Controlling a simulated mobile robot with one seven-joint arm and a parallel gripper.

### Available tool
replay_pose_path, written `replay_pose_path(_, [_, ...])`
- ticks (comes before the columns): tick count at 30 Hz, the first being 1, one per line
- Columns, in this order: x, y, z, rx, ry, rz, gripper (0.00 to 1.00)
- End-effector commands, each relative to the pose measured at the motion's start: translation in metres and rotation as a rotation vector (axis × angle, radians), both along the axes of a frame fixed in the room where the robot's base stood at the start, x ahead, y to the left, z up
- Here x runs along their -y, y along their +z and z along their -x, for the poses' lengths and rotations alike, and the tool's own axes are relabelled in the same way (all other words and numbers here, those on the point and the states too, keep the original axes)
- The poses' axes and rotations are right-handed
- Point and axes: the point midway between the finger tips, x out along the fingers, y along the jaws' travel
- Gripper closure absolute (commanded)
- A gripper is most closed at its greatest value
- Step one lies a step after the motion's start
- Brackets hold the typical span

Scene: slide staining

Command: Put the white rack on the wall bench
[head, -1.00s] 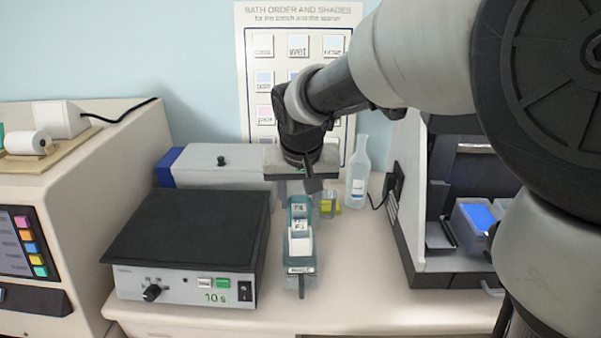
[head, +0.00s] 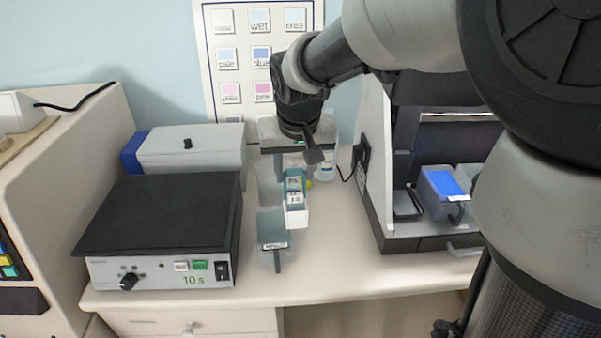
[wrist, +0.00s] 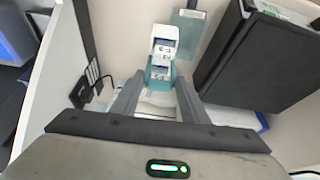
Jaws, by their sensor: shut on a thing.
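The white rack (head: 297,216) with a teal part and small labelled slides hangs from my gripper (head: 294,168), above the bench (head: 340,270). In the wrist view, the rack (wrist: 163,46) sits just beyond the two fingers of my gripper (wrist: 158,85), which are shut on its teal part. The exact contact is partly hidden. A clear, labelled bath (head: 272,228) stands on the bench below and left of the rack; the rack appears clear of it. Which bench is the wall bench I cannot tell.
A black-topped heater box (head: 160,225) stands left of the bath, with a grey box (head: 190,152) behind. A bottle (head: 327,168) is partly hidden behind my gripper. An open-fronted cabinet (head: 420,235) with a blue-topped container stands right. The bench front between them is clear.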

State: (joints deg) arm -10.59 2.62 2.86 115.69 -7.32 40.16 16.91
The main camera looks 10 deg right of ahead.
Motion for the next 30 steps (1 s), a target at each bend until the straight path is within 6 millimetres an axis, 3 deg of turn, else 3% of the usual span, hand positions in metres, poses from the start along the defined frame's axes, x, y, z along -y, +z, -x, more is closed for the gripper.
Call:
replay_pose_path(1, [0.017,0.001,0.002,0.001,-0.016,0.000,0.94])
replay_pose_path(6, [0.063,-0.003,0.012,0.004,-0.045,-0.001,0.94])
replay_pose_path(10, [0.081,-0.007,0.018,0.005,-0.055,-0.001,0.94])
replay_pose_path(18, [0.086,-0.053,0.020,0.001,-0.055,0.000,0.94])
replay_pose_path(30, [0.085,-0.101,0.020,0.003,-0.054,0.000,0.94])
